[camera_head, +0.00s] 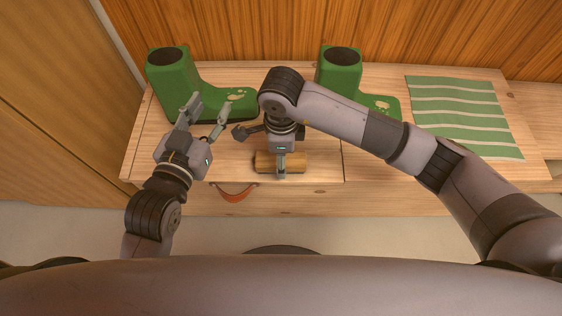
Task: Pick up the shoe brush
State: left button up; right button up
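The shoe brush (265,162), a light wooden block with its long side left to right, lies near the front edge of the wooden cabinet top. My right gripper (282,168) points down at it, with one finger in front of the brush's near side. The gripper body covers part of the brush, and the other finger is hidden, so I cannot tell whether it grips. My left gripper (206,112) is open and empty, to the left of the brush, with its fingers spread before the left green boot.
Two green boots, left (178,78) and right (340,72), stand at the back by the slatted wall. A green striped cloth (462,115) lies at right. A leather pull (235,193) hangs on the cabinet front. A dark object (243,132) lies between my grippers.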

jog(key=shift+f, duration=0.8)
pick_arm(q)
jog(key=shift+w+d+r+t, duration=0.15)
jog(key=shift+r+t, duration=0.2)
jog(key=shift+r, duration=0.2)
jog(key=shift+d+r+t, duration=0.1)
jog(key=shift+r+t, duration=0.25)
jog(key=shift+r, duration=0.2)
pick_arm(e)
jog(key=shift+c, duration=0.5)
jog(key=c, duration=1.2)
